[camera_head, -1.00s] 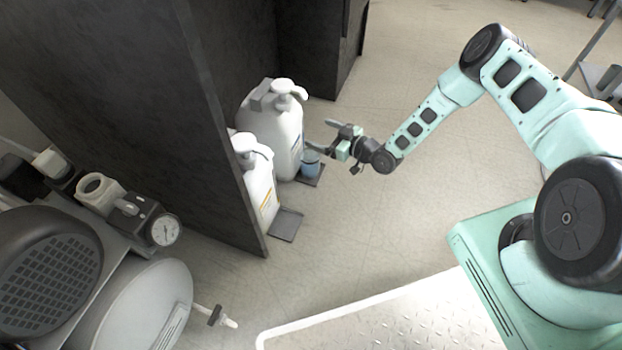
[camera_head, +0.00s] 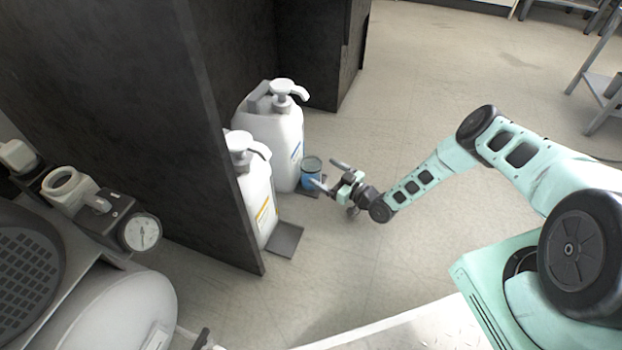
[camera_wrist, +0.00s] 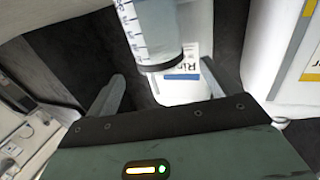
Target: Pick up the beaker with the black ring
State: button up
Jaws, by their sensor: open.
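The beaker (camera_head: 311,175), clear with blue in its lower part and a dark rim, stands at the foot of the rear white dispenser bottle. In the wrist view the beaker (camera_wrist: 150,28) shows at the top centre, with graduation marks and a black ring around its end. My gripper (camera_head: 327,173) is open and empty, just right of the beaker, its fingers pointing towards it. In the wrist view the open gripper (camera_wrist: 163,75) has one finger on each side below the beaker. The beaker appears short of being between the fingers.
The rear pump bottle (camera_head: 270,135) stands behind the beaker; a front pump bottle (camera_head: 252,195) stands nearer, with a dark plate (camera_head: 285,240) by it. A dark panel (camera_head: 215,130) walls the left side. A compressor with a gauge (camera_head: 141,232) is at lower left.

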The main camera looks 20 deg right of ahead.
aim_at(319, 168)
jog(key=b+x, duration=0.2)
jog(key=x, duration=0.2)
jog(key=shift+w+a+f, duration=0.1)
jog(key=shift+w, duration=0.05)
jog(key=shift+w+a+b, duration=0.15)
jog(key=shift+w+b, duration=0.15)
jog(key=c, duration=1.4)
jog(key=shift+o, duration=0.2)
jog(key=shift+r, duration=0.3)
